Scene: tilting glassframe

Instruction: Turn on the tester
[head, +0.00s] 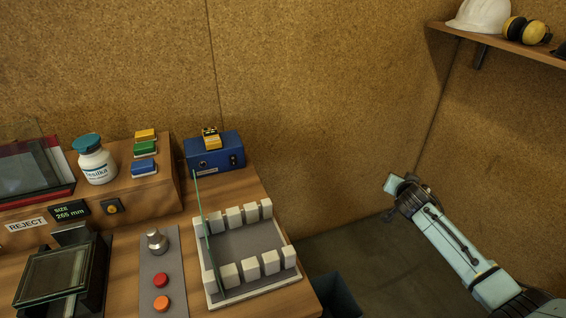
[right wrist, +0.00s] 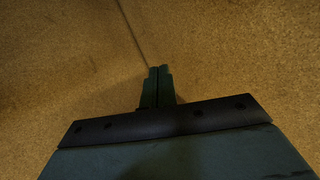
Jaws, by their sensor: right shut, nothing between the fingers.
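A blue box (head: 215,158) with a dark switch or knob on its front and a small label stands at the back right of the bench. A yellow and black piece (head: 211,138) sits on top of it. No readable label names any device as the tester. My right gripper (head: 390,184) is far to the right of the blue box, past the bench's edge and before the wall. In the right wrist view its fingers (right wrist: 157,86) are together with nothing between them. My left gripper is not in view.
A rack with white posts (head: 249,272) holds an upright glass pane (head: 204,235). Left are a panel with a knob and red and orange buttons (head: 161,280), a display reading 265 mm (head: 70,212), a white bottle (head: 96,164) and coloured blocks (head: 145,148). A shelf (head: 500,42) hangs upper right.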

